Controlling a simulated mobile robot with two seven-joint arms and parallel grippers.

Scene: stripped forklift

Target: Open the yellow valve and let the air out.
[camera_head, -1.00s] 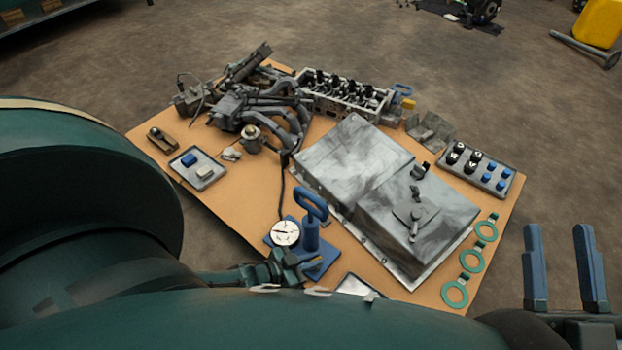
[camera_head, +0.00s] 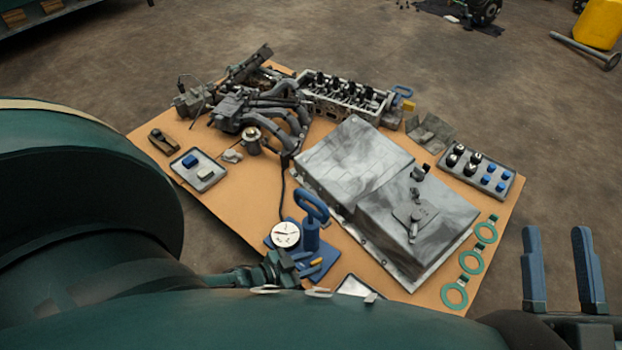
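A blue hand pump (camera_head: 311,236) with a loop handle stands on a blue base at the near edge of the table. A round white gauge (camera_head: 285,234) is beside it. A small yellow piece, which looks like the yellow valve (camera_head: 316,262), shows low at the pump's base. My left gripper (camera_head: 308,265) reaches in from the left, with its short blue fingers close to the yellow piece. Its fingers blend with the blue base, so I cannot tell whether they touch or grip it. My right gripper (camera_head: 562,268) is open and empty, off the table at the right.
A large grey metal cover (camera_head: 360,165) lies just right of the pump. Green gaskets (camera_head: 470,261) lie at the right edge. A black hose (camera_head: 283,190) runs from the pump towards the engine parts (camera_head: 265,110). A small tray (camera_head: 198,170) is at the left.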

